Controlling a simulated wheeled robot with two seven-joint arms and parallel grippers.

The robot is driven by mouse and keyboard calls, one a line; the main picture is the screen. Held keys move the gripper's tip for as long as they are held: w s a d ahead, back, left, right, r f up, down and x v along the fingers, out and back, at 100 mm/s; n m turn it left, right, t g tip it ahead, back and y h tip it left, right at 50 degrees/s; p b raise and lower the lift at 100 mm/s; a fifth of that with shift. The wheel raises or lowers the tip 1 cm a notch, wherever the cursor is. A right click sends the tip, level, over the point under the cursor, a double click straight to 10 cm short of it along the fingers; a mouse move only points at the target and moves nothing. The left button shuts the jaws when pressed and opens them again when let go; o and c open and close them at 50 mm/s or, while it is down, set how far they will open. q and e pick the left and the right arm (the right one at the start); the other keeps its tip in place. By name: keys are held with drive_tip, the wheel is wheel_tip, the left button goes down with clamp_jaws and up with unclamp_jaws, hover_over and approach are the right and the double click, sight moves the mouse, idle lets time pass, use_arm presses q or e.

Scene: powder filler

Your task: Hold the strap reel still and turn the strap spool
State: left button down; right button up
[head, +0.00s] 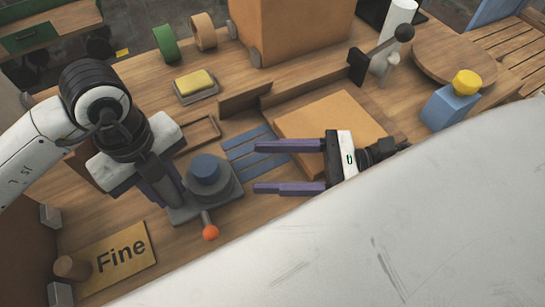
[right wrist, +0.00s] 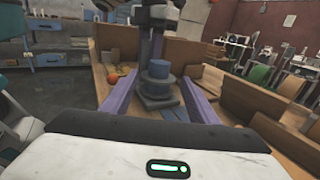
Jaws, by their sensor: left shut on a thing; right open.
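The grey strap reel (head: 226,181) stands on a flat base on the wooden bench, with a blue cylindrical strap spool (head: 206,169) on top. An arm with an orange knob (head: 210,233) sticks out from its front. My left gripper (head: 166,190) points down at the left side of the reel and is shut on it; its fingertips are partly hidden. My right gripper (head: 257,168) is open and empty, to the right of the reel, with its fingers pointing left toward it. In the right wrist view, the spool (right wrist: 160,70) shows between the purple fingers.
Blue strips (head: 252,153) lie between the reel and an orange-brown board (head: 335,118). A "Fine" sign (head: 118,262) is at the front left. A yellow block on a tray (head: 197,86) and a blue bottle with yellow cap (head: 450,105) stand further back.

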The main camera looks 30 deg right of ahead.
sight(204, 163)
drive_tip(key=shift+c, duration=1.4)
drive_tip(key=w+a+r+n+g+h, duration=0.2)
drive_tip(key=w+a+r+n+g, duration=0.25)
drive_tip(key=w+r, duration=0.2)
drive_tip(key=w+a+r+n+g+h, duration=0.35)
drive_tip(key=w+a+r+g, duration=0.2)
drive_tip(key=r, duration=0.25)
drive_tip(key=s+f+n+h, duration=0.2)
drive_tip(key=f, duration=0.2)
drive_tip(key=s+f+n+g+h, duration=0.1)
drive_tip(key=f+n+h, duration=0.1)
drive_tip(key=f, duration=0.2)
drive_tip(key=s+f+n+g+h, duration=0.1)
drive_tip(key=s+f+n+h, duration=0.1)
drive_tip(key=f+h, duration=0.1)
drive_tip(key=shift+s+f, duration=0.3)
drive_tip(key=shift+f, duration=0.55)
drive_tip(key=shift+c, duration=0.4)
